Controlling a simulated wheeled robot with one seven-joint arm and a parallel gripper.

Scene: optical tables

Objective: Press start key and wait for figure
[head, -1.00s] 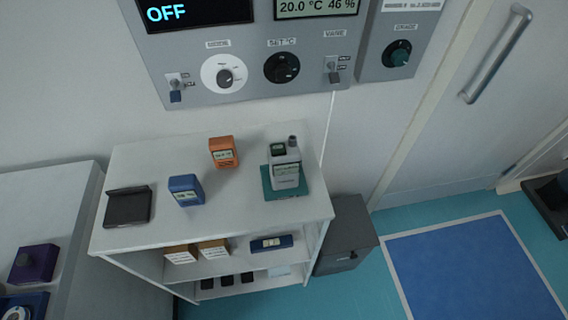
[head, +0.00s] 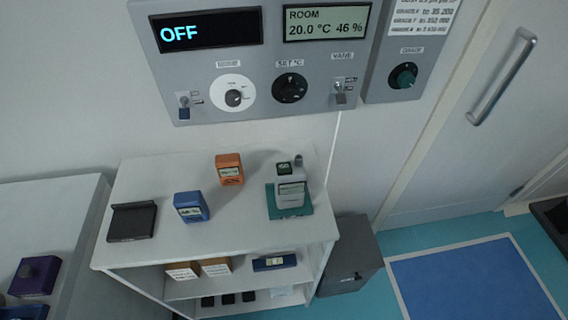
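A grey hand-held instrument (head: 291,193) with a small dark display and a lighter screen stands on a green base (head: 307,210) at the right of the shelf top. A short dark knob or stub rises at its back right. I cannot make out a key marked start on it, and its screen text is too small to read. An orange meter (head: 229,169) and a blue meter (head: 190,207), each with a small lit screen, stand to its left. My gripper is not in view.
A wall panel (head: 268,59) above reads OFF and ROOM 20.0 °C 46 %, with knobs and switches. A black stand (head: 132,221) sits at the shelf top's left. A grey bin (head: 349,256) stands right, near a blue floor mat (head: 470,285).

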